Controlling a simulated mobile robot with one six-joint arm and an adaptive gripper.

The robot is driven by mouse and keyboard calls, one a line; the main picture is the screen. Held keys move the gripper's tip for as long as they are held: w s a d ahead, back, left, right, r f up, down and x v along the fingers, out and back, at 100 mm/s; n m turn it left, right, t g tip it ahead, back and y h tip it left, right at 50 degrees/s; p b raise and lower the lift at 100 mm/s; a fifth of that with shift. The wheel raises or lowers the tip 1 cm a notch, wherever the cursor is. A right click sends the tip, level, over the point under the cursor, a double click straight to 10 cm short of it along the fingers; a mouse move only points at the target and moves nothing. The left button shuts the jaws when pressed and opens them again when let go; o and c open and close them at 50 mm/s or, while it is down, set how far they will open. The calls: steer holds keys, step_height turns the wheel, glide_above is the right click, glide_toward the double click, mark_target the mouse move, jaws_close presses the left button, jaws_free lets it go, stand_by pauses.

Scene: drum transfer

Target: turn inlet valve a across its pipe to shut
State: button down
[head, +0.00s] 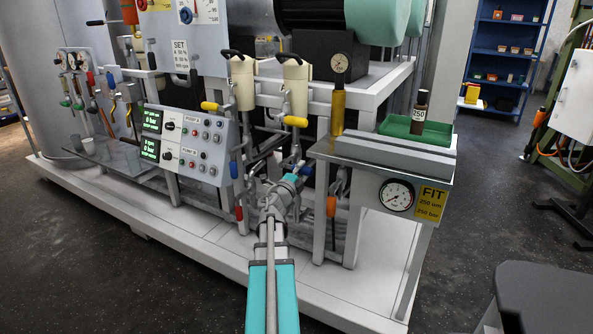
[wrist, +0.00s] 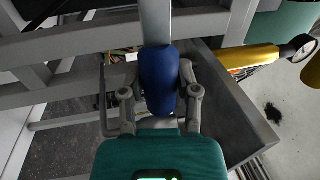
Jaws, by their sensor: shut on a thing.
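My gripper (wrist: 160,97) is shut on a blue valve handle (wrist: 159,68) in the wrist view, one finger on each side of its grip. The handle stands in line with a grey bar above it in that view. In the head view my gripper (head: 298,178) reaches the pipework below the right cream funnel, and the blue handle (head: 307,170) shows at its tip. A second blue handle (head: 234,169) hangs further left, apart from my gripper. I can read no label naming inlet valve a.
Yellow handles (head: 296,121) sit above the gripper, under the cream funnels (head: 294,85). An orange handle (head: 332,206) hangs close on the right, beside the bench with a gauge (head: 397,196). The pump panel (head: 186,147) stands left. White frame beams surround the pipes.

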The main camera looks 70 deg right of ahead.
steer(key=shift+w, duration=0.1)
steer(key=shift+c, duration=1.7)
jaws_free()
